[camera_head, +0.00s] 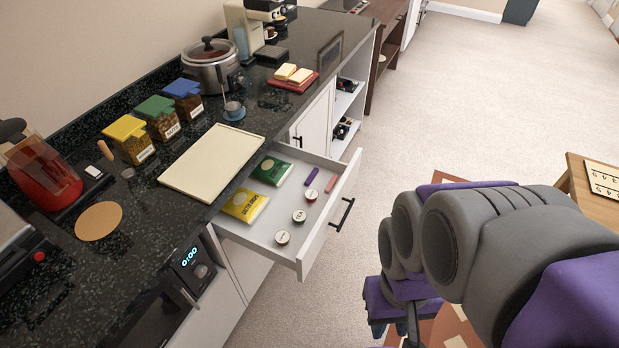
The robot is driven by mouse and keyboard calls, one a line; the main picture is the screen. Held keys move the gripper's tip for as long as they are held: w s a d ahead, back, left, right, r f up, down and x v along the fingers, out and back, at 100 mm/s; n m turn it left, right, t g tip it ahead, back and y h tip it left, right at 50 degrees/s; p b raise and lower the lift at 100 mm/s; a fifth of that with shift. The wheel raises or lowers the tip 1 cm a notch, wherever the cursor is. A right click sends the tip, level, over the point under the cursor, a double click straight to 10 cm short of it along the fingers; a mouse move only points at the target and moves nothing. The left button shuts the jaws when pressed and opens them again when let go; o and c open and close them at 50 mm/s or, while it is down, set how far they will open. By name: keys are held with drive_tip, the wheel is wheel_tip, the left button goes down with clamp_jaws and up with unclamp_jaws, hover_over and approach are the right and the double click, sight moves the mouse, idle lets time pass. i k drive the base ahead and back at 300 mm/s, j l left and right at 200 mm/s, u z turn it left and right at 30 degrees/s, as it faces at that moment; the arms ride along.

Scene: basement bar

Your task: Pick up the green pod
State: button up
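Three small round pods lie in the open white drawer (262,230). The middle pod (299,215) has a lid that looks green. Another pod (283,237) sits nearer the front left with a reddish mark on its lid. The third pod (311,194) is farther back with a reddish lid. My gripper (398,326) is low in the picture, outside the drawer to its right and apart from the pods. It is partly hidden by my arm and cut by the frame edge, so its opening cannot be made out.
The drawer also holds a yellow packet (245,205), a green packet (272,170), a purple stick (311,177) and a pink stick (331,184). A cutting board (212,160) lies on the dark counter (160,215) left of the drawer. The carpet (440,120) to the right is open.

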sight(299, 215)
drive_tip(key=u, duration=0.2)
drive_tip(key=i+l+u, duration=0.15)
drive_tip(key=l+u, duration=0.25)
drive_tip(key=i+l+u, duration=0.15)
drive_tip(key=l+u, duration=0.6)
drive_tip(key=i+l+u, duration=0.1)
drive_tip(key=l, duration=0.9)
drive_tip(key=l+u, duration=0.1)
drive_tip(key=l, duration=0.95)
